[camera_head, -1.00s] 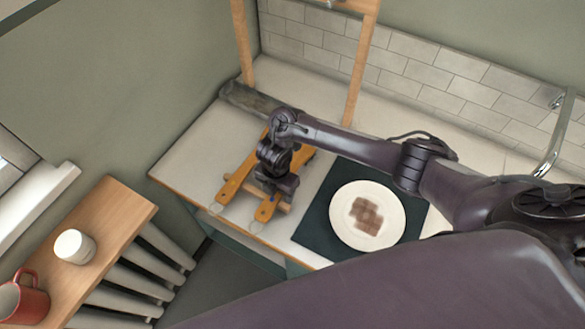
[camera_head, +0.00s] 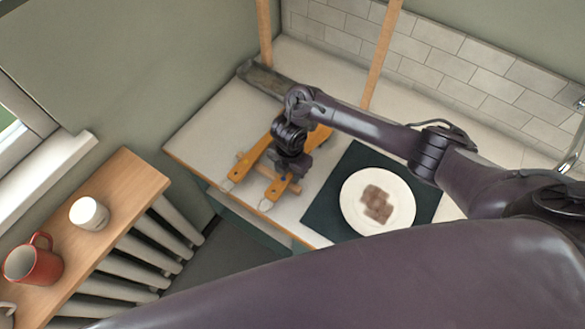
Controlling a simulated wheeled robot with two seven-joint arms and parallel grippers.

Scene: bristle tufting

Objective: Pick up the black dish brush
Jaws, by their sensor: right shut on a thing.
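My left gripper is not in view.
A white plate (camera_head: 350,205) with brown food pieces (camera_head: 377,204) sits on a dark mat (camera_head: 322,214). A wooden shelf (camera_head: 140,180) at left holds a white cup (camera_head: 89,213) and a red mug (camera_head: 33,262). Two wooden posts (camera_head: 380,55) stand behind.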

